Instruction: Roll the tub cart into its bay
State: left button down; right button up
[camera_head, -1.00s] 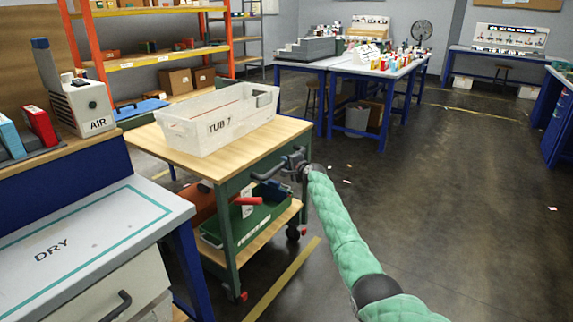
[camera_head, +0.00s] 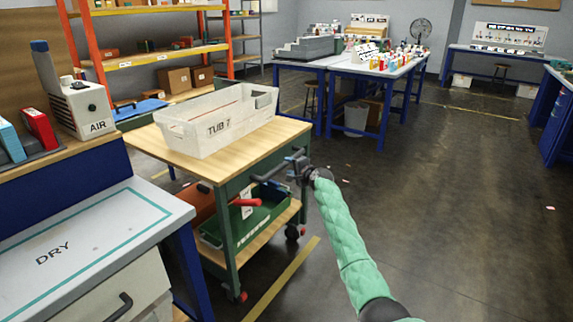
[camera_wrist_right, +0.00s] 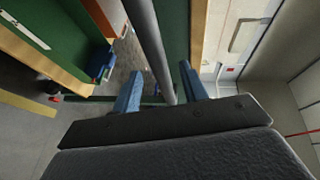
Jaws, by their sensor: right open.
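The tub cart has a wooden top (camera_head: 262,150), a green frame and a lower shelf. A translucent tub marked TUB 7 (camera_head: 190,137) sits on its top. A dark push handle (camera_head: 270,180) sticks out from the cart's right side. My right gripper (camera_head: 297,162) is at that handle. In the right wrist view the grey handle bar (camera_wrist_right: 148,40) runs between the open blue fingers (camera_wrist_right: 160,78); I cannot tell whether either finger touches it. My left gripper is out of view. A yellow floor line (camera_head: 282,279) runs beside the cart's wheels.
A bench marked DRY (camera_head: 100,235) stands close at the left, with an AIR unit (camera_head: 82,105) behind it. An orange shelf rack (camera_head: 150,60) is behind the cart. Blue-legged tables (camera_head: 375,75) stand farther back. The floor (camera_head: 450,200) to the right is mostly clear.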

jog(key=shift+v, duration=1.45)
